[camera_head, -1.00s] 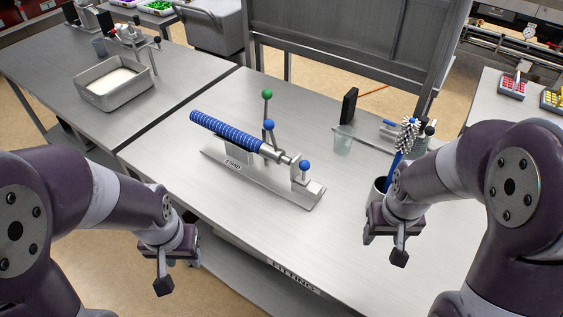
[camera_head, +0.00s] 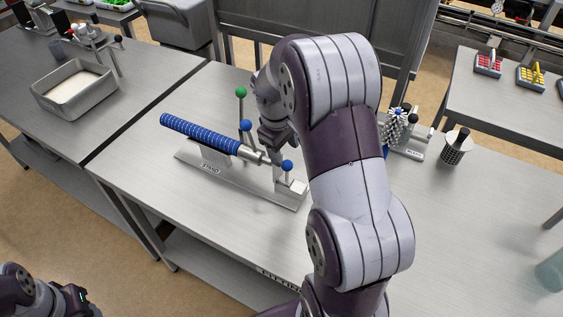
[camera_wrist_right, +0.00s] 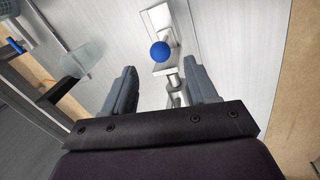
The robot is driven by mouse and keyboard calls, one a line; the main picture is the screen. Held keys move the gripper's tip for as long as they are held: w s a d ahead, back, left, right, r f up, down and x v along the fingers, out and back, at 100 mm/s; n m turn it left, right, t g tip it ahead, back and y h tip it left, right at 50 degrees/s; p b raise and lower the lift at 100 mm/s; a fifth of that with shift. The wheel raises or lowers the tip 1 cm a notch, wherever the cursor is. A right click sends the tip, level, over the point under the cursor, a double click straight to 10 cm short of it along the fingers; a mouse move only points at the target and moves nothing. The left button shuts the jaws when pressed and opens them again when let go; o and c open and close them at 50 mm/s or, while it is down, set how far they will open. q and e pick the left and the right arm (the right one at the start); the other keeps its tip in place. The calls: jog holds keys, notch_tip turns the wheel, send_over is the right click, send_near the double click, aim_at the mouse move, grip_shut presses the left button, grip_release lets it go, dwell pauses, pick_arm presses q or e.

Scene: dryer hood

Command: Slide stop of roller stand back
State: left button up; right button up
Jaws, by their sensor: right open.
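The roller stand (camera_head: 245,180) lies on the steel table and carries a blue ribbed roller (camera_head: 200,134) on a metal shaft. Its stop, with a blue ball knob (camera_head: 287,165), stands upright at the right end. The knob also shows in the right wrist view (camera_wrist_right: 160,51). My right gripper (camera_head: 277,152) hangs above the shaft end, close to the stop. In the wrist view its fingers (camera_wrist_right: 160,84) are apart with nothing held; the knob appears ahead of the gap. My left arm's end (camera_head: 65,298) is at the lower left, with its jaws unclear.
Upright levers with a green ball (camera_head: 241,92) and a blue ball (camera_head: 246,125) stand beside the roller. A brush (camera_head: 397,125) and a perforated cup (camera_head: 456,150) are to the right of my right arm. A metal tray (camera_head: 75,88) sits on the left table. Table front is clear.

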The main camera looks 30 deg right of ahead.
aim_at(286, 162)
jog(key=f, duration=0.4)
jog(key=w+d+f, duration=0.1)
jog(key=f, duration=0.2)
jog(key=shift+d+p, duration=0.1)
jog(key=shift+p, duration=0.3)
jog(key=shift+s+d+f, duration=0.15)
jog(key=shift+f, duration=0.25)
grip_shut()
jog(key=s, duration=0.1)
jog(key=s+d, duration=0.1)
jog(key=s, duration=0.1)
jog(key=s+d+p, duration=0.1)
jog(key=shift+s+d, duration=0.15)
jog(key=shift+s, duration=0.1)
jog(key=shift+c, duration=1.9)
grip_release()
jog(key=o, duration=0.4)
jog(key=shift+s+d, duration=0.1)
jog(key=shift+s, duration=0.1)
